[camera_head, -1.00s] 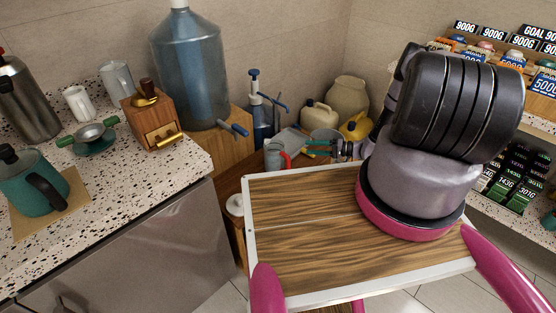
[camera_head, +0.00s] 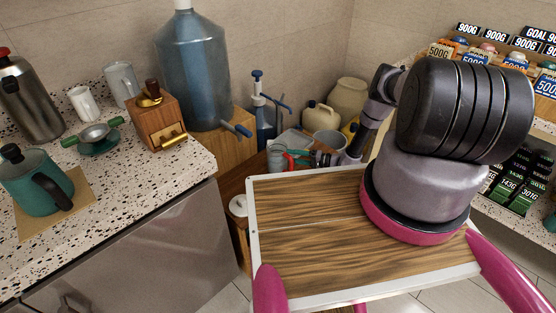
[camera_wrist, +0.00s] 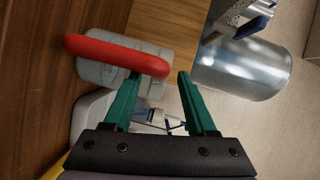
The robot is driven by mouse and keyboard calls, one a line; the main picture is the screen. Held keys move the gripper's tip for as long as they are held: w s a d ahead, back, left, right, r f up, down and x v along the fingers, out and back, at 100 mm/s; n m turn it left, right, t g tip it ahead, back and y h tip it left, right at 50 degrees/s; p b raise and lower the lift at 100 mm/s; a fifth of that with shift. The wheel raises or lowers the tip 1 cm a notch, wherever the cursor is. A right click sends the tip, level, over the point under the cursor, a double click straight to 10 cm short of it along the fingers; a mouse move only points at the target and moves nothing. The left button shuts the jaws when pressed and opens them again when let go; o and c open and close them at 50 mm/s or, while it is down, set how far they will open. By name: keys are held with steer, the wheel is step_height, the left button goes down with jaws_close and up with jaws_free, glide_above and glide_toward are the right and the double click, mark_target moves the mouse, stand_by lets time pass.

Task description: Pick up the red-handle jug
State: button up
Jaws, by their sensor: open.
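The red-handle jug (camera_head: 276,160) is a small pale grey vessel on the wooden surface beyond my tray, in the head view. In the wrist view the jug (camera_wrist: 100,72) lies ahead and left, its thick red handle (camera_wrist: 112,54) turned toward the camera. My gripper (camera_wrist: 159,74) is open, with two teal fingers. The right end of the handle appears between the fingertips, near the left one. I cannot tell whether they touch. In the head view my gripper (camera_head: 303,157) is small and partly hidden, just right of the jug.
A blue pump dispenser (camera_head: 263,118), a cream canister (camera_head: 318,117) and a grey pot (camera_head: 329,141) stand close by. The speckled counter (camera_head: 110,180) at left holds a grinder (camera_head: 160,122) and a teal kettle (camera_head: 38,182).

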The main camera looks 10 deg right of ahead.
steer(key=shift+w+a, duration=0.25)
steer(key=shift+a, duration=0.2)
jaws_close()
stand_by(1.1)
